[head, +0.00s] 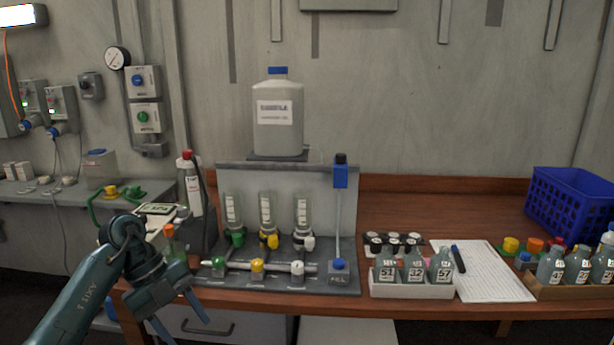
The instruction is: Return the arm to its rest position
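My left gripper (184,328) is at the lower left in the head view, on a teal-grey arm that comes in from the left. Its two fingers point down and are spread apart with nothing visible between them. It hangs in front of the left end of the wooden bench (420,193), near the drawer front (225,327). My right arm and gripper are not in view.
A filling rack (325,279) with three clear cylinders stands behind and right of the gripper. A bottle with an orange cap (170,243) is close behind the arm. A white tray (412,290) of numbered bottles, a paper sheet (492,272) and a blue crate (570,207) lie further right.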

